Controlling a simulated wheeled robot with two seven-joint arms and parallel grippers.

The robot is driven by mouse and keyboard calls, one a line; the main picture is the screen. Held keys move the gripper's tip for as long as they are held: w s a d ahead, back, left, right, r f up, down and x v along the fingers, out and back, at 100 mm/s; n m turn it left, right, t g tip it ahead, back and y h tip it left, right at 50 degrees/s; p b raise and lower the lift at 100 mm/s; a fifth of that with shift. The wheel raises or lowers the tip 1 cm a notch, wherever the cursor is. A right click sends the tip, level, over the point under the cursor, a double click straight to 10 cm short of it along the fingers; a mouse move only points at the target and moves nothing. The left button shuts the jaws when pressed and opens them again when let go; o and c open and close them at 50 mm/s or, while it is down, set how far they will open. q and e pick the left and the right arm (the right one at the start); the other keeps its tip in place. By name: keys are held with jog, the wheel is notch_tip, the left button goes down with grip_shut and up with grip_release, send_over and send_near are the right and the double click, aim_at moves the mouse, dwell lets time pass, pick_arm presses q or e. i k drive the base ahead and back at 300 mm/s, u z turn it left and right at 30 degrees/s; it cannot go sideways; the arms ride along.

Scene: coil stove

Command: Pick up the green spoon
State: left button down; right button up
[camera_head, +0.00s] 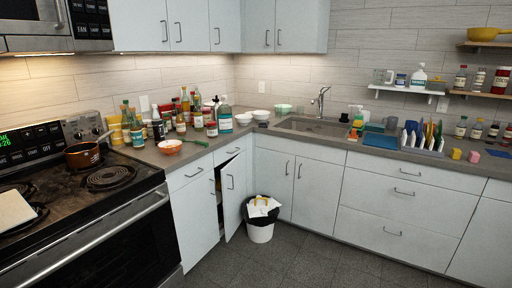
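A green utensil (195,142), which looks like the green spoon, lies flat on the left counter near its front edge. It is just right of an orange bowl (169,147) and in front of several bottles and jars. It is small in the view, so its exact shape is hard to tell. Neither of my grippers is in view.
A coil stove (111,178) with a brown pot (83,155) stands at left. Below the counter, a cabinet door (233,192) hangs open, beside a waste bin (261,220). A sink (315,126) and dish rack (422,146) are along the back. The floor (300,262) is clear.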

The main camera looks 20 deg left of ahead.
aim_at(205, 144)
jog(key=z, duration=0.2)
jog(key=i, duration=2.2)
jog(key=u, duration=0.35)
